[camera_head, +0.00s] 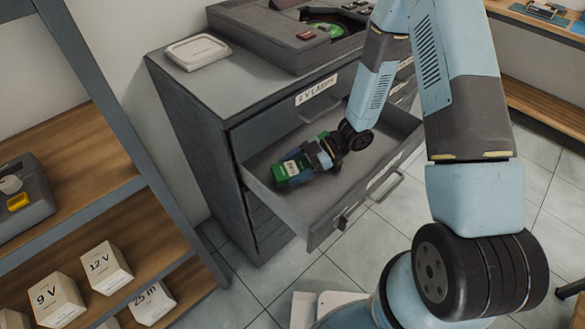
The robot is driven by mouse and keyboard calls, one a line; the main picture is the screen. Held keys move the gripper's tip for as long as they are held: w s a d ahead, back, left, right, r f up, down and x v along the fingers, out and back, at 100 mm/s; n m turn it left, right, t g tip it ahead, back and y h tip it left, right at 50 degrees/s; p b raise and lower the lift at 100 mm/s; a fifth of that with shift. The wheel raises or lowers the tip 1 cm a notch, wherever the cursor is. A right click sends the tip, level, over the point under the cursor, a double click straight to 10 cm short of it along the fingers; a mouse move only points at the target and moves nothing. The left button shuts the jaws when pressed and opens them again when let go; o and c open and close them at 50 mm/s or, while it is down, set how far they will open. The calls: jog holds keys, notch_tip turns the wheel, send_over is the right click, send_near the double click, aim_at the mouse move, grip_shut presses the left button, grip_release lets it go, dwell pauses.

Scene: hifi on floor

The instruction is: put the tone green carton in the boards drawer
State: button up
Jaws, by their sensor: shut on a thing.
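The green carton (287,174) has a white label and lies at the left part of an open drawer (265,190) in the grey cabinet. My gripper (313,158) is shut on the carton and comes in from the upper right. The carton is within the outline of the drawer; I cannot tell if it touches the drawer floor. The open drawer's front bears a label that I cannot read, so I cannot confirm that it is the boards drawer. My gripper hides the carton's right end.
A closed drawer labelled "V LAMPS" (315,90) is above the open one. A shelf (75,185) with white cartons (107,267) is at the left. Bare tiled floor (385,225) lies in front.

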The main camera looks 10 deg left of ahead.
jog(key=o, duration=1.1)
jog(key=shift+s+d+f, duration=0.15)
jog(key=shift+s+f, duration=0.1)
jog(key=shift+f, duration=0.2)
jog(key=shift+w+r, duration=0.15)
jog(key=shift+r, duration=0.35)
jog(key=v, duration=1.2)
jog(key=shift+r, duration=0.25)
